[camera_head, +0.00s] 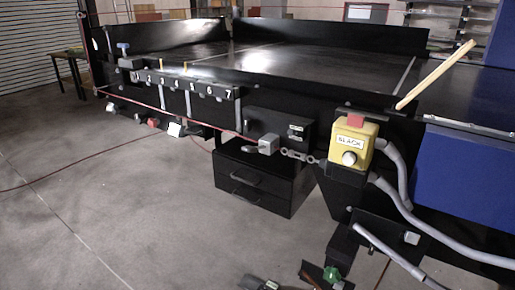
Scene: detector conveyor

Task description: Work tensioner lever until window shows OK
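A yellow box (354,144) with a red top and a pale round knob on its front is mounted on the near end of the conveyor. Its small white window (349,141) shows dark letters that seem to read SLACK. A long pale wooden-coloured lever (436,75) sticks up to the right above the box, tilted to the upper right. A red cord (200,141) runs along the conveyor's side to a grey fitting and a turnbuckle (300,156) beside the box.
The black conveyor (270,58) fills the back, with numbered plates along its side. A black drawer unit (262,181) stands below. Grey hoses (440,236) curve right from the box. Small dark parts and a green knob (332,274) lie low. Open floor is at left.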

